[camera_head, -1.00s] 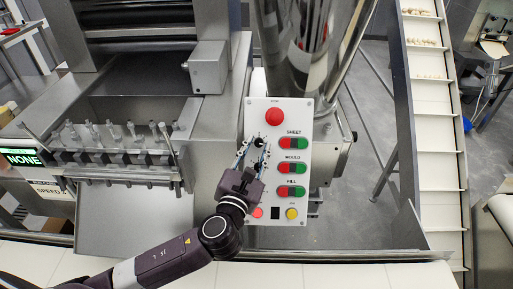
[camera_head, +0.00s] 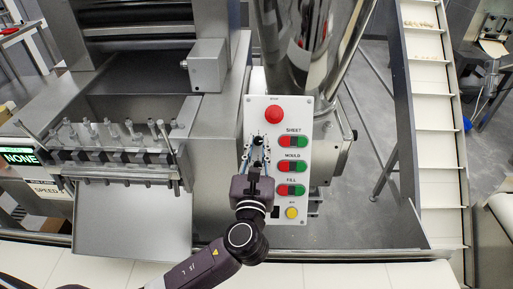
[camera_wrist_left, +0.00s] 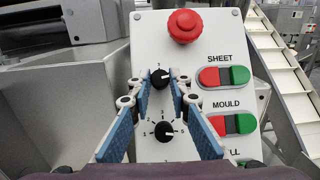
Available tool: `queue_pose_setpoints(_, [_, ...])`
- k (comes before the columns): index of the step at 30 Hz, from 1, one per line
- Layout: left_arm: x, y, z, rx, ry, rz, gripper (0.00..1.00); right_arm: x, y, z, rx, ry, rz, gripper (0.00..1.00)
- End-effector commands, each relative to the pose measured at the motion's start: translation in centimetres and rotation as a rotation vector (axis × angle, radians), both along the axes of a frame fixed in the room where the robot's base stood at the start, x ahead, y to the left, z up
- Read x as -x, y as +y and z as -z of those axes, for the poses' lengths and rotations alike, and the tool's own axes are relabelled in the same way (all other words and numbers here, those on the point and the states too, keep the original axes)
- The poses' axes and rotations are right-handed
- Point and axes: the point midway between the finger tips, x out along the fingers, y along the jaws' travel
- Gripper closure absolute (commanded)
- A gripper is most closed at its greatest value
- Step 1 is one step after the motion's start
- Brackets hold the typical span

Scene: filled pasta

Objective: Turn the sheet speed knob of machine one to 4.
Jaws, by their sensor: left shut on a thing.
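The control panel (camera_head: 309,210) of the machine is a white upright plate. Its upper black knob (camera_wrist_left: 160,78), level with the SHEET label, has a small numbered scale partly hidden by my fingers; I cannot read its setting. My left gripper (camera_head: 258,142) reaches up from below, its blue-padded fingertips on both sides of this knob and shut on it. The gripper also fills the left wrist view (camera_wrist_left: 161,79). A lower black knob (camera_wrist_left: 164,131), level with MOULD, shows between the fingers, nearer the palm. My right gripper is not in view.
A red mushroom button (camera_head: 274,115) sits above the knobs. Red and green button pairs for SHEET (camera_head: 293,141), MOULD (camera_head: 292,166) and FILL (camera_head: 291,190) are close to the right. A yellow button (camera_head: 292,212) is at the bottom. A conveyor (camera_head: 437,150) rises at the right.

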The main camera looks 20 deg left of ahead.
Motion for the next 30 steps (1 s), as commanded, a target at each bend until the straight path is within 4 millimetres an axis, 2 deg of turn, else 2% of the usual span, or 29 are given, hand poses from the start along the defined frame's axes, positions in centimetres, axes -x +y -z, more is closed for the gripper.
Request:
queue_pose_setpoints(15, [-0.18,-0.61,0.00,0.332,-0.093,-0.214,1.00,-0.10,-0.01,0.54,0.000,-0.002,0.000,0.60])
queue_pose_setpoints(30, [-0.23,-0.66,-0.03,0.434,-0.123,-0.281,1.00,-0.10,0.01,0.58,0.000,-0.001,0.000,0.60])
